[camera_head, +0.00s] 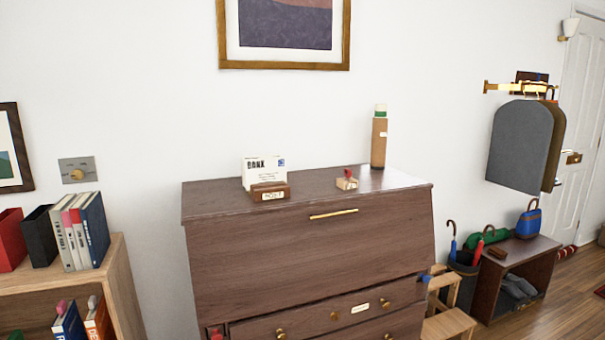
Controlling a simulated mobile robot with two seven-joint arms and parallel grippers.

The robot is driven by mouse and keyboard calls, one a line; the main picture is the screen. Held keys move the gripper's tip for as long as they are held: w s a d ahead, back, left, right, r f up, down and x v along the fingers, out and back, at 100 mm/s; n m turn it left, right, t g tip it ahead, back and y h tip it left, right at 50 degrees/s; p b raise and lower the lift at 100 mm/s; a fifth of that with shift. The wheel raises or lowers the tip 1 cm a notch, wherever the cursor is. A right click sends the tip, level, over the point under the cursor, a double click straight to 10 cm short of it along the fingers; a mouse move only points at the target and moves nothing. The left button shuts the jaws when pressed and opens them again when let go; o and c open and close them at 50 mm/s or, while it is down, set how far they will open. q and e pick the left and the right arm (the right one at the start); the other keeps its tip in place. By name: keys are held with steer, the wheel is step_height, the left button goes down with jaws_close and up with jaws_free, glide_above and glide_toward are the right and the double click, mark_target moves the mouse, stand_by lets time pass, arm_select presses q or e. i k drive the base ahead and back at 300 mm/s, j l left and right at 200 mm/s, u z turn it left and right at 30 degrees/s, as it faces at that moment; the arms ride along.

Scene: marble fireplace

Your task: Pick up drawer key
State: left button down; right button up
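No key can be made out for certain. A dark wooden bureau (230,250) stands against the wall with its slanted front closed and a brass handle (333,214) on it. Below the slanted front is a drawer (300,325) with brass knobs and a small pale label (360,308). On the bureau top, a small light wooden block with a red piece (347,180) sits right of the middle; it is too small to identify. A small red item (215,332) shows at the bureau's lower left, mostly cut off. Neither of my grippers is in view.
A card holder (268,191) and a tall cylinder (379,140) stand on the bureau top. A bookshelf (125,290) is at left. A wooden step stool (447,322) and low bench (525,250) are at right. Open floor (565,300) lies at far right.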

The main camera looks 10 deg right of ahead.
mark_target(347, 173)
steer(key=i+l+u, duration=0.1)
steer(key=l+u, duration=0.15)
steer(key=l, duration=0.25)
steer(key=l+u, duration=0.3)
steer(key=l, duration=0.25)
steer(key=l+u, duration=0.15)
steer(key=l, duration=0.95)
